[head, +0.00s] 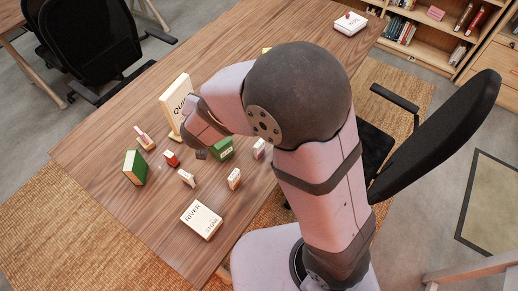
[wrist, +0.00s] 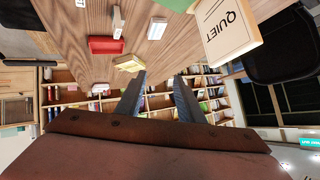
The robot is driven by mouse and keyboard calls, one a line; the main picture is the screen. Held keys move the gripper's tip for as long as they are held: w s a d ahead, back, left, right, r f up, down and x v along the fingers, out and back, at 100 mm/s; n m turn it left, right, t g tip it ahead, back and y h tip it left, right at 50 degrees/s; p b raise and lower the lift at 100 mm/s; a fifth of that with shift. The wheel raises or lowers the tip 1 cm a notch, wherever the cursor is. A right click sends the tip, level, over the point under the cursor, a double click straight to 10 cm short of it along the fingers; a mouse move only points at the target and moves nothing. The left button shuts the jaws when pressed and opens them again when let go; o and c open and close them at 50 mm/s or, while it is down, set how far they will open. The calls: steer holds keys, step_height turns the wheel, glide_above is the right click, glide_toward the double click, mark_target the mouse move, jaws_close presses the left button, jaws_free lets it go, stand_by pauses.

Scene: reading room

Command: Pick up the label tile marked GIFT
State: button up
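Several small upright blocks or tiles stand on the table: a white one (head: 187,177), another white one (head: 234,178), a pale one (head: 259,148), a red one (head: 171,158) and a green one (head: 221,149). Their lettering is too small to read, so I cannot tell which is marked GIFT. My gripper (head: 201,154) hangs over the table among them, its fingers mostly hidden by my arm. In the wrist view my gripper (wrist: 160,78) has its two dark fingers apart, with nothing between them. A yellow block (wrist: 130,64) lies just beyond the left finger.
A cream QUIET sign (head: 176,102) stands close beside my gripper. A green book (head: 134,167) stands to the left, and a white RIVER book (head: 201,219) lies at the front. The far part of the wooden table (head: 300,25) is mostly clear. Black chairs (head: 95,45) flank it.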

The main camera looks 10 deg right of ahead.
steer(key=s+d+m+g+h, duration=0.1)
steer(key=s+d+m+h, duration=0.2)
steer(key=s+d+h, duration=0.35)
steer(key=shift+g+h, duration=0.3)
steer(key=shift+h, duration=0.25)
steer(key=f, duration=0.5)
steer(key=s+f, duration=0.1)
steer(key=f, duration=1)
steer(key=shift+s+a+f, duration=0.1)
steer(key=shift+s+a, duration=0.1)
steer(key=shift+a, duration=0.2)
steer(key=shift+p+x, duration=0.85)
steer(key=shift+x, duration=0.85)
steer(key=shift+p+x, duration=0.7)
steer(key=shift+x, duration=1.25)
steer(key=shift+f, duration=0.15)
jaws_close()
